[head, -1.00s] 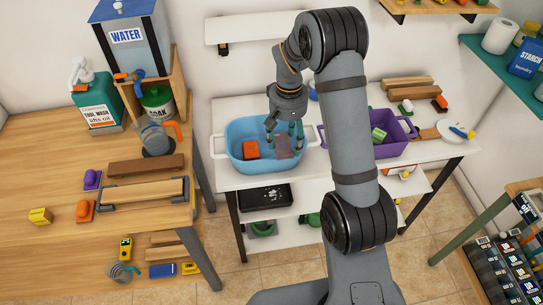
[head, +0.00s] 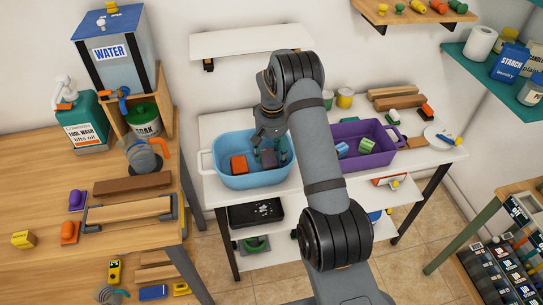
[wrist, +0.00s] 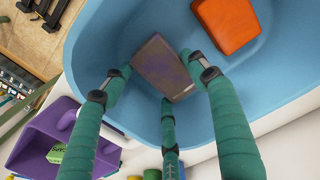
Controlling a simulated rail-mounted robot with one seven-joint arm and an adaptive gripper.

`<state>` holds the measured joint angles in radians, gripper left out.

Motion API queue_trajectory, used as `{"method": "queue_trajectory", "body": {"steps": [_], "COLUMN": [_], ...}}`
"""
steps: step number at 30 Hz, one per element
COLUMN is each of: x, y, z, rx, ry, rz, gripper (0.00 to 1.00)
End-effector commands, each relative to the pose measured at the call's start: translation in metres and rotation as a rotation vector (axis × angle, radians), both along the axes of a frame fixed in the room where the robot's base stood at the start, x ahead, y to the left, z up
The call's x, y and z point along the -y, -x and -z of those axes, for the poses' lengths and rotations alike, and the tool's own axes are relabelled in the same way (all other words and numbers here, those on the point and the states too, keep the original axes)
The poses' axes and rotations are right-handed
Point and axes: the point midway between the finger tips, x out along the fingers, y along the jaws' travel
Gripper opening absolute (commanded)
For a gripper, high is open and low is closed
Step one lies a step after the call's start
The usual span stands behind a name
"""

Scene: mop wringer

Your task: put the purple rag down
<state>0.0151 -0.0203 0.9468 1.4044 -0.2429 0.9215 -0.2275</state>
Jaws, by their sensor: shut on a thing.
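The purple rag (wrist: 160,68) looks like a dull grey-purple rectangle between my fingers in the wrist view. In the head view the rag (head: 269,159) is inside the blue basin (head: 232,181), right of an orange block (head: 239,165). My gripper (head: 270,150) has green fingers and reaches down into the basin. In the wrist view my gripper (wrist: 160,78) is shut on the rag, with fingers at its left, right and lower edges. I cannot tell whether the rag touches the basin floor.
A purple tub (head: 374,161) with blue and green blocks stands right of the basin on the white table (head: 430,160). A wooden bench (head: 40,170) with a water tank (head: 115,55) is at the left. A white shelf (head: 250,42) hangs behind.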

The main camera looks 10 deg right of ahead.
Motion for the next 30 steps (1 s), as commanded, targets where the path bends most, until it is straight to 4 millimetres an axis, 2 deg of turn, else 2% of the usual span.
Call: {"method": "queue_trajectory", "body": {"steps": [4,15,16,25,30], "x": [0.000,0.000,0.000,0.000,0.000], "y": [0.000,0.000,-0.001,0.000,0.000], "z": [0.013,0.019,0.019,0.018,0.018], "rx": [0.001,0.002,0.002,0.002,0.002], "ry": [0.000,0.000,0.000,0.000,0.000], "rz": [0.001,0.001,0.001,0.001,0.001], "gripper": [0.29,0.29,0.59,0.77,0.77]}}
